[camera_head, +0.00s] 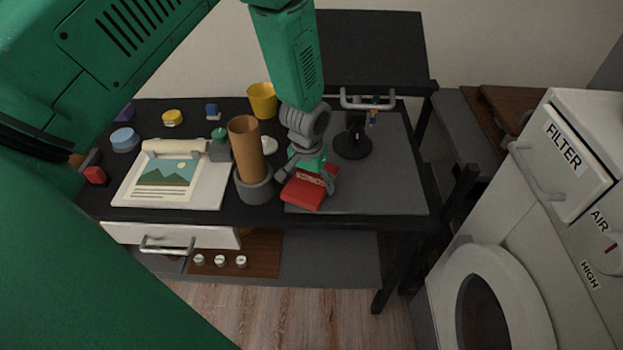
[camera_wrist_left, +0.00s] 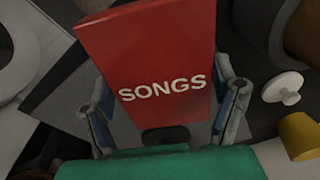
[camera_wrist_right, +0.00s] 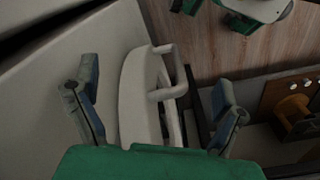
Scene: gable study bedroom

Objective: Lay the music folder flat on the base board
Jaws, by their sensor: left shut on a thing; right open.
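The music folder (camera_head: 303,194) is red with white SONGS lettering. My left gripper (camera_head: 307,182) is shut on it from above, and the folder hangs tilted over the front left part of the grey base board (camera_head: 400,185) on the black desk. I cannot tell whether its lower edge touches the board. In the left wrist view the folder (camera_wrist_left: 150,50) sits between the two fingers (camera_wrist_left: 166,112), its lettered face showing. My right gripper (camera_wrist_right: 155,110) is open and empty beside the white appliance; it is out of the head view.
A brown tube in a grey holder (camera_head: 255,188) is close left of the folder. The board's right side is clear.

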